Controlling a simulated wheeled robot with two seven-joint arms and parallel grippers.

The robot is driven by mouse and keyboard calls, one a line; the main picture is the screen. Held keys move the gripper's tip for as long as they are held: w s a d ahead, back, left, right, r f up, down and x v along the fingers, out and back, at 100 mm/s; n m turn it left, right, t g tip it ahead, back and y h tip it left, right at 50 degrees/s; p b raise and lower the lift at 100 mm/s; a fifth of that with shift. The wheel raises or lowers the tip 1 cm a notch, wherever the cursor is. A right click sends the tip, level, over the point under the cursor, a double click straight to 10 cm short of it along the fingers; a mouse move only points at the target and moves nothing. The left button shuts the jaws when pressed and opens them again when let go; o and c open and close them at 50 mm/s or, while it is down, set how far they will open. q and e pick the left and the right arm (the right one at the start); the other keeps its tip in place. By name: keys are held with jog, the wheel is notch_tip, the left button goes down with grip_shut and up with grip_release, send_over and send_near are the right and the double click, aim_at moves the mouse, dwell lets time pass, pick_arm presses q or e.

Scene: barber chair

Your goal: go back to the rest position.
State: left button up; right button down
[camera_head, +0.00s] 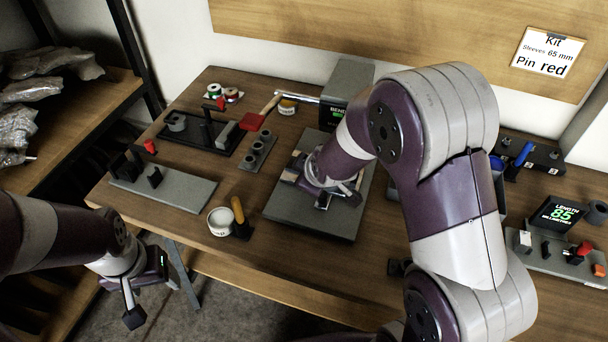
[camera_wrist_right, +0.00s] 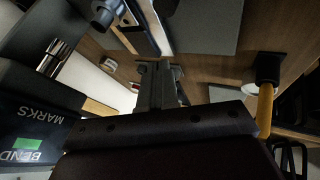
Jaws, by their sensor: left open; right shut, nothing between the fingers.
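My left gripper (camera_head: 148,290) hangs at the lower left in the head view, open and empty, in front of the table's front edge and above the floor. My right arm (camera_head: 440,150) reaches across the middle of the table, with my right gripper (camera_head: 325,198) low over a grey plate (camera_head: 340,226). The arm's wrist partly hides the fingers there. In the right wrist view the right gripper's fingers (camera_wrist_right: 160,80) are together with nothing between them.
A white round tin (camera_head: 221,222) and an orange-handled tool (camera_head: 238,212) stand left of the plate. A grey bend device (camera_head: 346,90) stands behind it. A length display (camera_head: 560,214) is at the right. A shelf (camera_head: 85,105) is at the left.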

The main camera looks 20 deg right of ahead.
jog(key=shift+s+r, duration=0.2)
jog(key=shift+r, duration=0.15)
jog(key=shift+s+r, duration=0.1)
jog(key=shift+s, duration=0.05)
